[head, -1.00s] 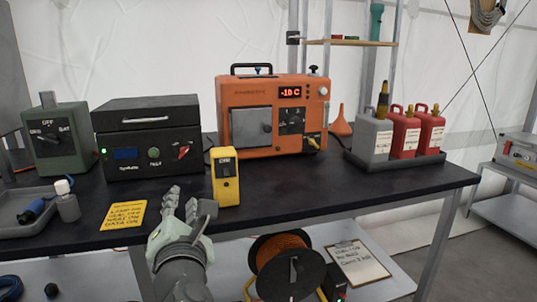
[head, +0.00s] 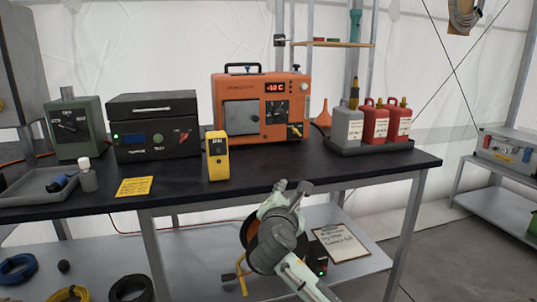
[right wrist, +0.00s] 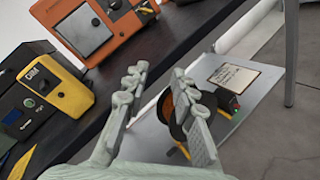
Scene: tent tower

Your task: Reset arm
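My right gripper (head: 287,193) is in front of the table's front edge in the head view, with its arm coming up from the bottom. In the right wrist view its two fingers (right wrist: 158,92) stand apart with nothing between them, so it is open and empty. Behind and below the fingers is the cable reel (right wrist: 178,118) on the lower shelf, partly hidden by the gripper. The yellow device (head: 217,158) stands upright on the table, left of the gripper and apart from it. My left gripper is not in view.
The black table (head: 330,168) holds an orange machine (head: 240,95), a black box (head: 155,110), a green box (head: 77,130), a yellow note (head: 134,187) and a tray of cans (head: 372,148). A clipboard (head: 340,243) lies on the lower shelf. Floor at right is clear.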

